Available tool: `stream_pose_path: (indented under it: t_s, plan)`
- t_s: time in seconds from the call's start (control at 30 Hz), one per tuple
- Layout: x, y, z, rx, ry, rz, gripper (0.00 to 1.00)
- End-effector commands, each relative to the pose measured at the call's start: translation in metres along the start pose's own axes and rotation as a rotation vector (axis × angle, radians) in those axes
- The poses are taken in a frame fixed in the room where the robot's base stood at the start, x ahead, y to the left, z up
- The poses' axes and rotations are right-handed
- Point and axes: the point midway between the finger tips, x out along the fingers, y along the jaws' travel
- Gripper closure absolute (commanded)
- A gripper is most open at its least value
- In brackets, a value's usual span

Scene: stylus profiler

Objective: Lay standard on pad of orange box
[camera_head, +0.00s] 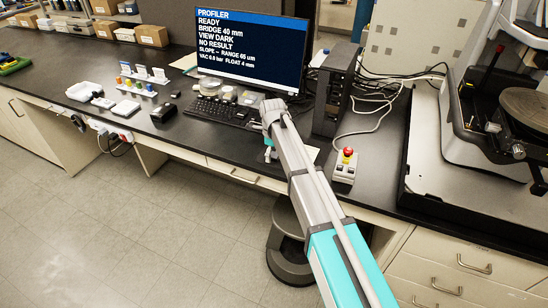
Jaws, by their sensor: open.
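My gripper (269,153) hangs at the end of my arm over the front edge of the bench, below the keyboard. It is open; its fingers are small and partly hidden by my wrist, and I see nothing held. A row of small coloured pieces (137,88) stands in front of upright white cards on the left of the bench. I cannot pick out the standard for sure.
A monitor (250,45) stands behind a keyboard (222,111) and round dishes. A dark computer case (335,90), a red-button box (345,165) and cables are at right. The profiler (500,110) stands far right. A small black box (164,112) sits left of the keyboard.

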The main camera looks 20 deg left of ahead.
Motion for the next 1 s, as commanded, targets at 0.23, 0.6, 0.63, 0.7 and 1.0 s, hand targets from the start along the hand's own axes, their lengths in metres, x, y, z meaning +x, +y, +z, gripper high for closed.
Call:
stream_pose_path:
  t_s: [0.23, 0.6, 0.63, 0.7, 1.0]
  plan:
    - [0.0, 0.0, 0.0, 0.0, 0.0, 0.0, 0.11]
    - [0.0, 0.0001, 0.0, 0.0, 0.0, 0.0, 0.79]
    - [0.0, 0.0001, 0.0, 0.0, 0.0, 0.0, 0.79]
    - [0.0, 0.0, 0.0001, 0.0, 0.0, 0.0, 0.85]
    - [-0.0018, -0.0005, -0.0011, 0.001, 0.0, 0.0, 0.85]
